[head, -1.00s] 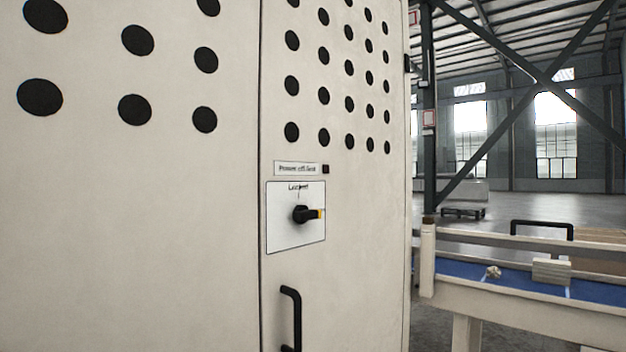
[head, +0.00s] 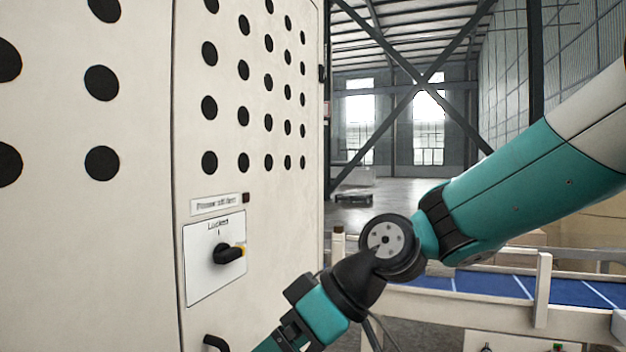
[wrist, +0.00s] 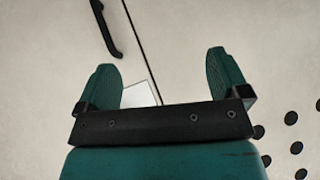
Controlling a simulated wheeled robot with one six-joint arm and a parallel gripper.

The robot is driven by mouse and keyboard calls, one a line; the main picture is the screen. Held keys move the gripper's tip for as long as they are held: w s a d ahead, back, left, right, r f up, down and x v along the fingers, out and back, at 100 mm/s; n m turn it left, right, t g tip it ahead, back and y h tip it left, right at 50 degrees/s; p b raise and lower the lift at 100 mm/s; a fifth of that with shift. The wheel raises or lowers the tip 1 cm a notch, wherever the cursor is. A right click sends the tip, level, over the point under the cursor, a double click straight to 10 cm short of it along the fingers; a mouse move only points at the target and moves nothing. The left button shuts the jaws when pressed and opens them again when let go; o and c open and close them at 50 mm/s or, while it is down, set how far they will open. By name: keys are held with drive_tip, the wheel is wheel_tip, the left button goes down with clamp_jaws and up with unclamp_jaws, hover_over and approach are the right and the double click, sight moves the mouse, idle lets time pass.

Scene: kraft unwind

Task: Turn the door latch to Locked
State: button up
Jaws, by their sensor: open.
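In the head view my arm reaches down to the lower right of the plate, and the fingertips are out of that picture. In the wrist view my gripper (wrist: 162,62) is open and empty, its two green fingers apart before the door. A corner of a white plate (wrist: 140,93) shows between them; the knob is hidden there.
A black door handle (head: 214,343) is below the plate; it also shows in the wrist view (wrist: 105,28). A small label (head: 216,204) is above the plate. Round black holes cover the upper door. A blue-topped conveyor (head: 510,287) stands at right, behind my arm.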

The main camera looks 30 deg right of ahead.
sight(235, 253)
drive_tip(key=w+d+r+t+p, duration=0.55)
drive_tip(key=d+r, duration=0.45)
drive_tip(key=r, duration=0.3)
drive_tip(key=p+x, duration=0.1)
drive_tip(key=x, duration=0.4)
drive_tip(key=p+x, duration=0.2)
drive_tip(key=x, duration=0.4)
drive_tip(key=p+x, duration=0.2)
drive_tip(key=x, duration=0.4)
drive_tip(key=shift+r, duration=0.4)
drive_tip(key=shift+w+a+f, duration=0.35)
drive_tip(key=shift+w, duration=0.15)
drive_tip(key=c, duration=1)
drive_tip(key=shift+f, duration=0.1)
drive_tip(key=shift+n+t+h+b, duration=0.55)
drive_tip(key=shift+n+b, duration=0.35)
drive_tip(key=shift+b, duration=1.05)
drive_tip(key=shift+n+h+b, duration=0.25)
drive_tip(key=shift+n+b, duration=0.25)
drive_tip(key=shift+b, duration=0.35)
